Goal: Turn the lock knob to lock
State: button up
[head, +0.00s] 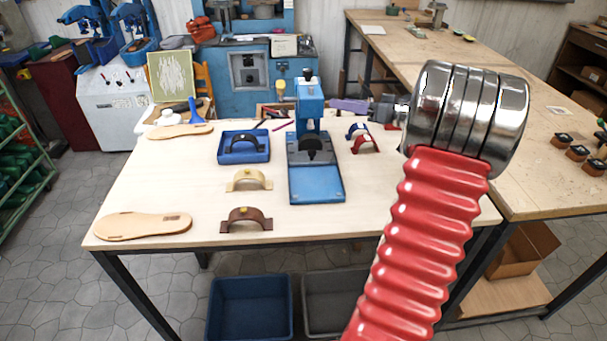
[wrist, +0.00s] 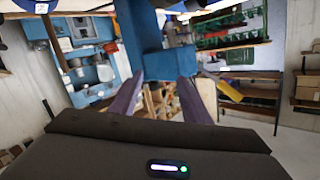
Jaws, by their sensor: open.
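The small blue press (head: 310,103) stands on the table with its blue base plate (head: 317,185) in front. A black knob (head: 308,75) sits on its top; I cannot tell for sure that this is the lock knob. A dark round part (head: 312,148) is under the press head. My gripper (head: 348,105) is just right of the press column, its purple fingers pointing left, partly hidden by my arm. In the wrist view the fingers (wrist: 160,82) are apart with nothing between them, and a blue part of the press (wrist: 147,45) shows just beyond them.
A blue tray (head: 243,158) with a dark strap stands left of the press. A red strap (head: 365,144) lies right of the press.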

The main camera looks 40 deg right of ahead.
jog(key=s+a+f+m+g, duration=0.1)
jog(key=s+a+f+g, duration=0.1)
jog(key=a, duration=0.4)
jog(key=s+a+f+m+g, duration=0.2)
jog(key=a+f+g, duration=0.1)
jog(key=a, duration=0.4)
jog(key=s+a+f+m+g+y, duration=0.1)
jog(key=s+a+f+m+g, duration=0.1)
jog(key=a, duration=0.4)
jog(key=shift+a+f+g, duration=0.2)
jog(key=shift+f+g, duration=0.6)
jog(key=shift+f, duration=0.3)
jog(key=shift+s+a+f, duration=0.15)
jog(key=shift+s+a, duration=0.15)
jog(key=shift+a, duration=0.25)
jog(key=shift+m, duration=0.3)
